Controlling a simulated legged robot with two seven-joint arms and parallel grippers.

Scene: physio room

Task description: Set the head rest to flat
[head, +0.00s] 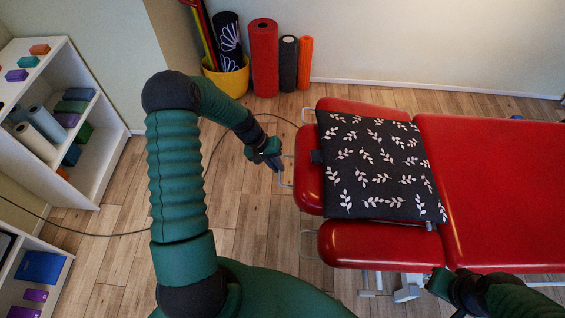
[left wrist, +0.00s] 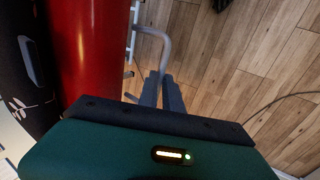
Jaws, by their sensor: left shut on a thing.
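The red head rest (head: 309,172) is the middle section at the left end of the red treatment table (head: 490,180). A black pillow with white leaf patterns (head: 375,165) covers most of it. A grey metal loop handle (head: 285,184) sticks out from its end, and the handle also shows in the left wrist view (left wrist: 160,40). My left gripper (head: 279,166) is at this handle, its fingers (left wrist: 162,90) shut on the bar. The head rest's exact tilt is hard to tell from above. My right gripper (head: 437,283) is by the table's near side, its fingers unclear.
Red arm pads flank the head rest, one far (head: 350,107) and one near (head: 375,243). A yellow bucket (head: 228,78) and foam rollers (head: 264,60) stand by the wall. White shelves (head: 95,165) are at left. A cable crosses the open wooden floor.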

